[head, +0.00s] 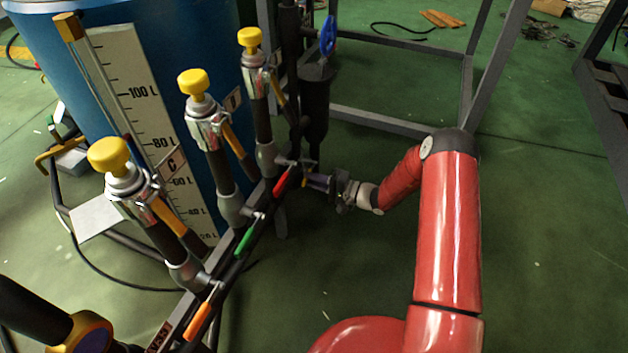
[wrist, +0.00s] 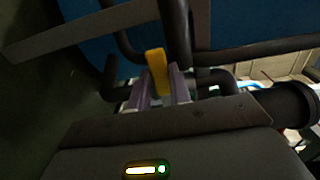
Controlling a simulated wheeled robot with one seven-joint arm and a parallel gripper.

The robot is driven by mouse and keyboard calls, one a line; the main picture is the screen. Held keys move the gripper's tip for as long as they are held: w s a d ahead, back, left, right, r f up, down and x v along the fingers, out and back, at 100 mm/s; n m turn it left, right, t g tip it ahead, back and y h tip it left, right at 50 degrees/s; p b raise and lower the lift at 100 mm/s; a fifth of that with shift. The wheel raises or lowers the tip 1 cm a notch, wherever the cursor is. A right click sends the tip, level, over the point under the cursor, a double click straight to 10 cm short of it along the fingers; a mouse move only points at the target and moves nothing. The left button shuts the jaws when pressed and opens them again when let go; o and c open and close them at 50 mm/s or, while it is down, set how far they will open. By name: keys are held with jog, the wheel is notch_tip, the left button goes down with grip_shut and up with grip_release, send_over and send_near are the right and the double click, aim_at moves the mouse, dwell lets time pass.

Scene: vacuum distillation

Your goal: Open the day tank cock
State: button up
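A yellow lever handle (wrist: 157,72) stands between the two fingers of my gripper (wrist: 161,86) in the wrist view. I take it as the cock's handle, but no label on it is readable. The fingers lie close on both sides of the handle; whether they press on it is unclear. In the head view my gripper (head: 318,183) reaches in from the right to the far end of the pipe rail, and a small bit of yellow (head: 304,182) shows at its fingertips. The rest of that lever and its valve are mostly hidden there.
Red (head: 284,180), green (head: 244,242) and orange (head: 198,321) levers line the rail near my gripper. Yellow-knobbed columns (head: 207,130) stand before the blue tank (head: 170,40) and its level scale (head: 150,100).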

grip_shut()
